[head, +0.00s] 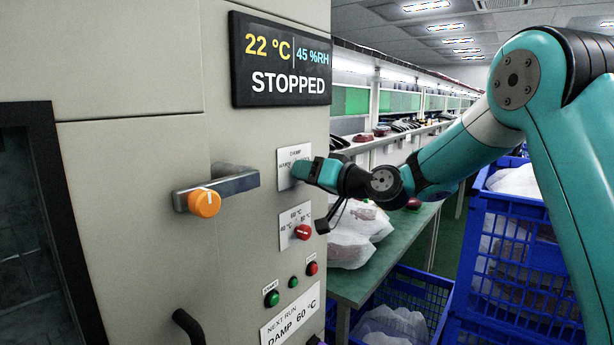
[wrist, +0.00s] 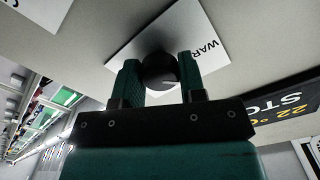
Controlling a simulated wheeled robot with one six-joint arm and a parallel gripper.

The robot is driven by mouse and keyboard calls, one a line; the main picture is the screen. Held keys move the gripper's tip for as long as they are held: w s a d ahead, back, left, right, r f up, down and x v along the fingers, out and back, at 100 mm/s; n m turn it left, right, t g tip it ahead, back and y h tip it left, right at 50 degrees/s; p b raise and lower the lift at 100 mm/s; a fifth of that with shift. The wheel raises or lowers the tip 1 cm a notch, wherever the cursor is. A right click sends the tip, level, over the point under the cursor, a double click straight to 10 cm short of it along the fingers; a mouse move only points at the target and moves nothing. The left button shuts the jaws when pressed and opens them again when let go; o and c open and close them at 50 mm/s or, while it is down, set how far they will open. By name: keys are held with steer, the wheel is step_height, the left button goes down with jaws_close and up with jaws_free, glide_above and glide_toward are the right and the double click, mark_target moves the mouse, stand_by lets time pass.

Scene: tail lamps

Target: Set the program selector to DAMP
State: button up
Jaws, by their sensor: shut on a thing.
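The program selector is a round black knob (wrist: 160,70) on a white label plate (wrist: 125,45) in the wrist view. My gripper (wrist: 160,78) has one finger on each side of the knob and is shut on it. A pale pointer line shows on the knob's face, toward the right finger. "WARM" is partly readable on the plate. In the head view the label plate (head: 290,154) shows DAMP at its top and part of WARM at its left; my gripper (head: 303,170) hides the knob there.
A red temperature knob (head: 303,232) sits below the selector. A door handle with an orange knob (head: 204,202) sticks out at the left. The display (head: 283,62) reads STOPPED. A green start button (head: 272,298) and red button (head: 312,268) are lower. A card (head: 291,318) reads DAMP 60 °C.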

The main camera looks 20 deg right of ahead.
steer(key=m, duration=0.4)
steer(key=shift+m+p, duration=0.65)
steer(key=shift+m, duration=1.25)
steer(key=o, duration=0.9)
steer(key=b+v, duration=0.6)
steer(key=v, duration=1.1)
steer(key=shift+s+d+b, duration=0.15)
steer(key=shift+s+b, duration=0.05)
steer(key=shift+b, duration=0.2)
